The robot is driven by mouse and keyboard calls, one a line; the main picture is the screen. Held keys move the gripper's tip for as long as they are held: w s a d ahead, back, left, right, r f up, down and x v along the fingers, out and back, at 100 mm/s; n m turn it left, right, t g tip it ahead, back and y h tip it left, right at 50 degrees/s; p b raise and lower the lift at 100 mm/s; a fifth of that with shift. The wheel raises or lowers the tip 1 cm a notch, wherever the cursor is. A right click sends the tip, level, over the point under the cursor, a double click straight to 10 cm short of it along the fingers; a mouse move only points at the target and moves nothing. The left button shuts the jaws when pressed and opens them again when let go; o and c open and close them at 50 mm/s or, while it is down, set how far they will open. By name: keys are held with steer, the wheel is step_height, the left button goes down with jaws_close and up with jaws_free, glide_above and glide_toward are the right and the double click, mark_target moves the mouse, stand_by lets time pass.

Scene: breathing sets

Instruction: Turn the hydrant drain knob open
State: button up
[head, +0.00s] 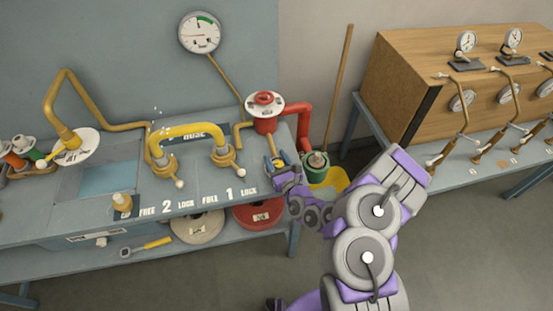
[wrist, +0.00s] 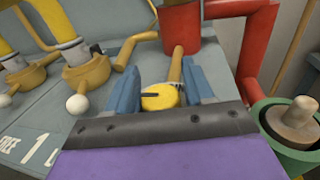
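The red hydrant (head: 265,118) stands at the right end of the grey bench and also shows in the wrist view (wrist: 180,25). A yellow knob (wrist: 160,97) with a dark slot line sits at the end of a brass stem coming from the hydrant's foot. I take it for the drain knob. My gripper (wrist: 162,88) is open, its two blue fingers standing on the left and right of the knob. I cannot tell whether either finger touches it. In the head view my gripper (head: 279,164) is at the bench's right edge and partly hides the knob.
A yellow hose pipe (head: 188,132) with white-tipped valves stands left on the bench. A wooden gauge box (head: 410,75) stands on another table at right.

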steer(key=c, duration=0.7)
